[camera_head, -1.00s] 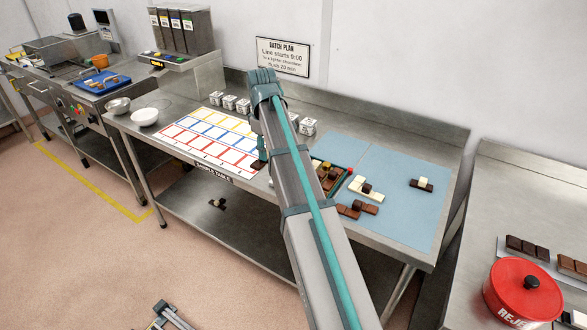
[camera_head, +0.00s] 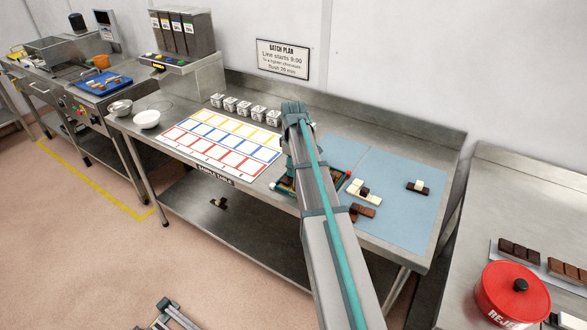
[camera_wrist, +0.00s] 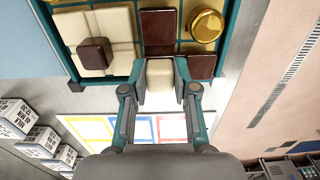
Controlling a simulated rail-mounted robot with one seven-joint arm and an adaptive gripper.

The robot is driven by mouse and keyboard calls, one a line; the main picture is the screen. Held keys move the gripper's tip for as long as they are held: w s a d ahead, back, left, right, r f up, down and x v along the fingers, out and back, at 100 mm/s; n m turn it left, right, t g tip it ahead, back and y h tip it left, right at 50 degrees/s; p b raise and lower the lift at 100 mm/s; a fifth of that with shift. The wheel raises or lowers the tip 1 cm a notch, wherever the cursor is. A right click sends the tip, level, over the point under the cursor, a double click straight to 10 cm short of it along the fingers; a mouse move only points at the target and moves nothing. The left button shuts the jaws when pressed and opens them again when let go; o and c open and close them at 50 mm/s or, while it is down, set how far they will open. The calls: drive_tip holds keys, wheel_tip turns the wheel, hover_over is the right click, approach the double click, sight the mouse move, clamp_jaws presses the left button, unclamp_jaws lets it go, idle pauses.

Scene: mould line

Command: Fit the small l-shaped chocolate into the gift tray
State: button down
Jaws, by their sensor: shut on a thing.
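In the wrist view my gripper (camera_wrist: 160,92) is shut on a cream chocolate block (camera_wrist: 160,75). A dark brown block (camera_wrist: 201,66) sits beside it near the right finger; I cannot tell whether the two are one piece. The held block is at the near teal rim of the gift tray (camera_wrist: 100,75); I cannot tell whether it touches it. Inside the tray are a cream chocolate (camera_wrist: 78,25) with a brown cube (camera_wrist: 95,53), a brown chocolate (camera_wrist: 159,22) and a round gold piece (camera_wrist: 206,25). In the head view my arm hides much of the tray (camera_head: 347,178).
A blue mat (camera_head: 400,220) right of the tray holds a cream-and-brown chocolate (camera_head: 362,193), a brown one (camera_head: 363,211) and a dark one with a cream top (camera_head: 417,188). A printed grid sheet (camera_head: 215,140) and several white cubes (camera_head: 245,108) lie left. A red pot (camera_head: 512,293) stands right.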

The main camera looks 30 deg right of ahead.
drive_tip(key=shift+f, duration=0.5)
drive_tip(key=shift+f, duration=0.1)
drive_tip(key=c, duration=0.9)
unclamp_jaws()
wheel_tip(320, 180, up, 12)
drive_tip(key=b, duration=0.2)
drive_tip(key=shift+b, duration=0.35)
